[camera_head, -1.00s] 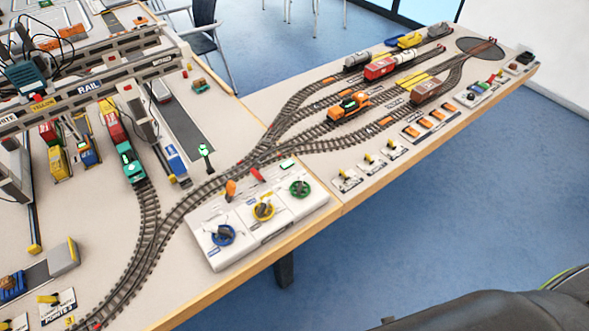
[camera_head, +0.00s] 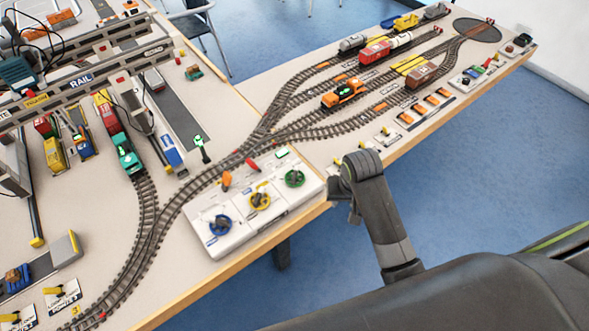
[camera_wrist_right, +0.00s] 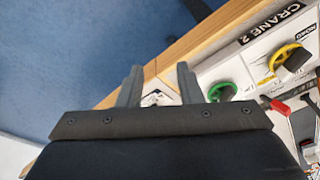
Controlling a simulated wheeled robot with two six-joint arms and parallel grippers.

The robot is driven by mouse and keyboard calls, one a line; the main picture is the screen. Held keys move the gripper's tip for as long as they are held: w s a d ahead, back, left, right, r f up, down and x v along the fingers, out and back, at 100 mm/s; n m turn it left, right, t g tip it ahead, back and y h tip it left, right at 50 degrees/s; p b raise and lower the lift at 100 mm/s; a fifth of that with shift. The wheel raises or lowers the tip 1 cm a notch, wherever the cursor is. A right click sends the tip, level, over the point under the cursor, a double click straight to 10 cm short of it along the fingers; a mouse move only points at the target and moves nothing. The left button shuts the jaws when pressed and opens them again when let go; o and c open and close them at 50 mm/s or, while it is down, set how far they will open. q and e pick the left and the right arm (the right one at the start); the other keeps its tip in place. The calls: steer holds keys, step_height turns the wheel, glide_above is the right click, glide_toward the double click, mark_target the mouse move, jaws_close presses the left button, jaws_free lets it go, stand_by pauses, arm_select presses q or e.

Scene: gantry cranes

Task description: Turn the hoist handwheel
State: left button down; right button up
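A white control box (camera_head: 270,228) at the table's front edge carries three handwheels: blue (camera_head: 220,226), yellow (camera_head: 260,201) and green (camera_head: 294,179). I cannot read which one is the hoist wheel. My right gripper (camera_head: 338,188) is just right of the box's right end, beyond the green wheel, touching none of the wheels. In the right wrist view its two fingers (camera_wrist_right: 160,85) are apart with nothing between them. The green wheel (camera_wrist_right: 222,92) and yellow wheel (camera_wrist_right: 290,60) show to the right of the fingers there. My left gripper is not in view.
An orange lever (camera_head: 226,180) and a red lever (camera_head: 253,166) stand at the back of the box. Tracks with a train (camera_head: 343,94) run behind it. The gantry crane (camera_head: 90,80) is at the left. Small switch plates (camera_head: 386,137) lie to the right.

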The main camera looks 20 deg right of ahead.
steer(key=w+a+r+m+g, duration=0.1)
steer(key=w+a+r, duration=0.35)
steer(key=w, duration=0.55)
step_height(320, 180, up, 7)
steer(key=m+g, duration=0.1)
glide_above(295, 174)
step_height(295, 174, down, 17)
steer(key=b, duration=0.3)
steer(key=shift+f, duration=0.1)
jaws_close()
